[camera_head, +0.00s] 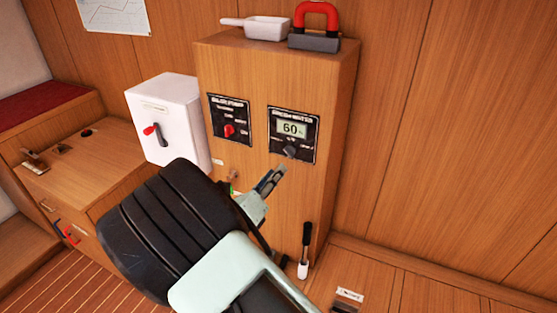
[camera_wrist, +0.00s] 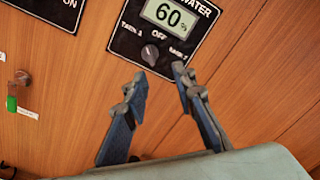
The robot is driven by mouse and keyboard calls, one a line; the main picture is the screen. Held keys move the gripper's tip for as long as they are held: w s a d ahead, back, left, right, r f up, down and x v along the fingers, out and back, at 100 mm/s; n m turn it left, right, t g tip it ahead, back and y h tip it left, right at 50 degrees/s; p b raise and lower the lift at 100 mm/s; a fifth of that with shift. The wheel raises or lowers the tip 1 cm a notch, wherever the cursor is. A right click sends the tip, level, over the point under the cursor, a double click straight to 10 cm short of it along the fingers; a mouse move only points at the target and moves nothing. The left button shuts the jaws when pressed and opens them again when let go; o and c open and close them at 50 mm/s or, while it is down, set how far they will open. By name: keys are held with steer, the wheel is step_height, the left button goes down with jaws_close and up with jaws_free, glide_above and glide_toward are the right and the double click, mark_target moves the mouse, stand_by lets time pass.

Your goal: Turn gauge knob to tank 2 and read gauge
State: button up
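The gauge panel (camera_head: 273,131) is a black plate on the front of the wooden cabinet, with a lit display (camera_head: 291,129) reading 60 %. The display also shows in the wrist view (camera_wrist: 170,15). Below it is a small dark round knob (camera_head: 290,152), seen closer in the wrist view (camera_wrist: 150,54), with an OFF label above it and tank labels to either side. I cannot tell surely which label its mark faces. My gripper (camera_head: 277,173) is just below the knob; in the wrist view its two blue-grey fingers (camera_wrist: 160,78) are apart and empty, short of the knob.
A second black panel with a red knob (camera_head: 229,130) is to the left. A white box with a red-tipped lever (camera_head: 155,132) stands farther left. A white scoop (camera_head: 258,28) and a red-handled block (camera_head: 315,24) sit on the cabinet top. A black-handled lever (camera_head: 305,250) is lower right.

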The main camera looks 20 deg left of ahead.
mark_target(287, 153)
steer(key=shift+n+y, duration=0.3)
steer(key=w, duration=0.6)
steer(key=w+p, duration=0.1)
steer(key=w, duration=0.3)
steer(key=shift+a+f, duration=0.3)
steer(key=shift+f, duration=0.1)
jaws_close()
